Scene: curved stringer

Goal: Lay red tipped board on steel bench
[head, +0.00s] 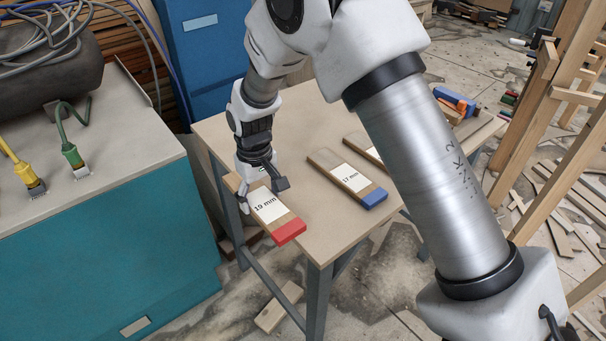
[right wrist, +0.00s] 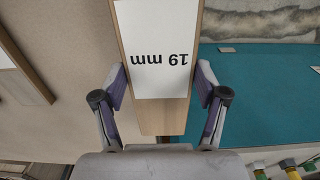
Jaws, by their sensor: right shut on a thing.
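The red tipped board (head: 290,232) is a wooden board with a white "19 mm" label, at the left front edge of the tan table. My right gripper (head: 262,195) is shut on its sides near the far end. In the right wrist view the label of the board (right wrist: 157,50) shows upside down between the fingers (right wrist: 160,88). The board reaches past the table's left edge; I cannot tell how high it is above the top. The grey-topped teal bench (head: 130,140), seemingly the steel bench, stands at left. My left gripper is out of view.
The tan table (head: 310,222) also holds a blue tipped "17 mm" board (head: 347,180) and another board partly behind my arm. A dark bag (head: 50,80), cables, and yellow and green plugs (head: 72,155) lie on the teal bench. Its front right top is clear.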

